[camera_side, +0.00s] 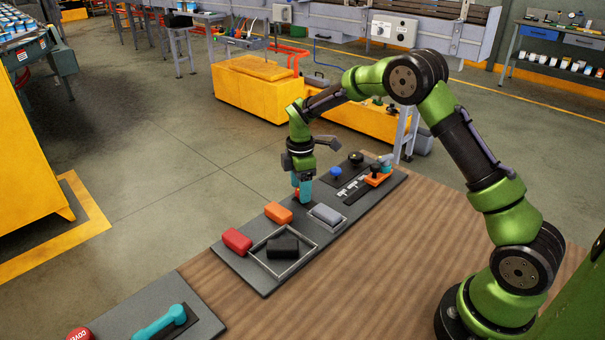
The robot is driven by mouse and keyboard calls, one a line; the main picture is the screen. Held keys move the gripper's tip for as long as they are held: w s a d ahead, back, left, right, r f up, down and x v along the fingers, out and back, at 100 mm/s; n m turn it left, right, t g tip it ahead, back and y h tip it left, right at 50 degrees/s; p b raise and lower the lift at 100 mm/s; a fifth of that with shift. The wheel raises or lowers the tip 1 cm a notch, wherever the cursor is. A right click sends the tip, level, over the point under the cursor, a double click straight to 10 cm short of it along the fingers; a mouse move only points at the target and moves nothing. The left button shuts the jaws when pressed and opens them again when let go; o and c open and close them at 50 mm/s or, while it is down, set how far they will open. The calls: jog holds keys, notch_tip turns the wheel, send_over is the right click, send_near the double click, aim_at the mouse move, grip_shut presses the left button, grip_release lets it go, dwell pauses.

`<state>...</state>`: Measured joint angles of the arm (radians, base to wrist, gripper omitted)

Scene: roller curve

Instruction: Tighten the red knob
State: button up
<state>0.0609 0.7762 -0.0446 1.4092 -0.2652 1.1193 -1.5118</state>
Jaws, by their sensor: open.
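My gripper (301,189), with teal fingers, points down over the far-left edge of the grey board (228,250). It is open. A small red-orange patch (296,193) shows right at the fingers, possibly the red knob. The fingers hide most of it, so I cannot tell its shape or whether they touch it. To the right on the same board are a blue knob (336,172) and a black knob (356,157).
The board also holds a red block (237,240), an orange block (278,212), a grey block (326,213) and a black block (283,247) in a square frame. An orange fixture (377,175) stands at its far end. Bare wood (380,260) lies in front.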

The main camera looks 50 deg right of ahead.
jog(key=c, duration=1)
jog(key=shift+c, duration=0.2)
